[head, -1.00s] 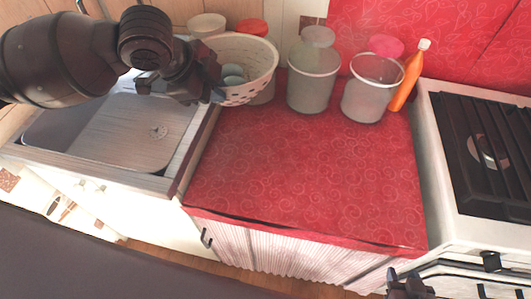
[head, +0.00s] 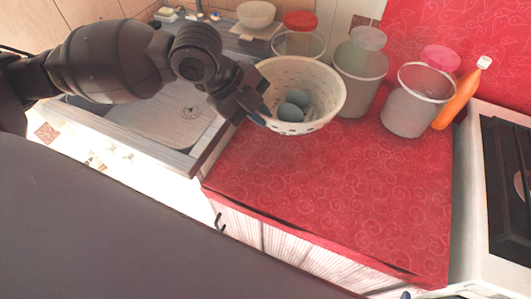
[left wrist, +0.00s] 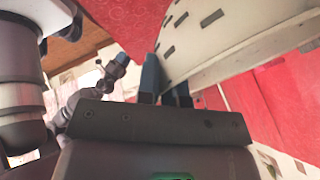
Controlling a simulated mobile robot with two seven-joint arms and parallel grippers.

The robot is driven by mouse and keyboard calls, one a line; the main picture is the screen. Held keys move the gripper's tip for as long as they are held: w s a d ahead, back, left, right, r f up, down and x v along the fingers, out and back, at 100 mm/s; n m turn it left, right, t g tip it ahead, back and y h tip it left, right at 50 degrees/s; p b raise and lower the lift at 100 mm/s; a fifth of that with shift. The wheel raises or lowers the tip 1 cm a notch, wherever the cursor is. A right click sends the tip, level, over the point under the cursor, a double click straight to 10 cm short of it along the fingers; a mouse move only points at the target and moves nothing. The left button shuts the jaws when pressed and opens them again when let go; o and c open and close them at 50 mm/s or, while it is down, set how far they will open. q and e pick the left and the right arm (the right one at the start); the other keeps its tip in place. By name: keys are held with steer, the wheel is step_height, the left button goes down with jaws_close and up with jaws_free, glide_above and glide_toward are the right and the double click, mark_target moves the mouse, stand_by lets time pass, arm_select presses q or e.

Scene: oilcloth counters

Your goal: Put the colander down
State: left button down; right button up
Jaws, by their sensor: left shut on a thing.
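The colander (head: 318,116) is a cream-white bowl with holes in its wall, held over the back left part of the red counter (head: 330,190). Two blue-grey rounded things (head: 291,106) lie inside it. My left gripper (head: 262,114) is shut on the colander's left side. In the left wrist view the blue fingers (left wrist: 167,84) meet the rim of the colander (left wrist: 225,40). I cannot tell whether its base touches the counter. Only a sliver of what seems to be my right gripper (head: 405,295) shows at the bottom edge; its jaws cannot be made out.
The sink (head: 160,125) is left, the stove (head: 508,185) right. The counter's front is clear.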

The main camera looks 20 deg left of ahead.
arm_select(q)
step_height(320, 180, down, 14)
steer(key=b, duration=0.2)
steer(key=shift+f+b, duration=0.1)
steer(key=shift+b, duration=0.25)
arm_select(e)
steer(key=shift+w+a+f, duration=0.1)
steer(key=shift+w+f, duration=0.25)
steer(key=shift+f, duration=0.5)
arm_select(q)
steer(key=shift+f, duration=0.15)
arm_select(e)
steer(key=shift+a, duration=0.1)
arm_select(q)
steer(key=c, duration=1.3)
jaws_free()
steer(key=shift+o, duration=0.2)
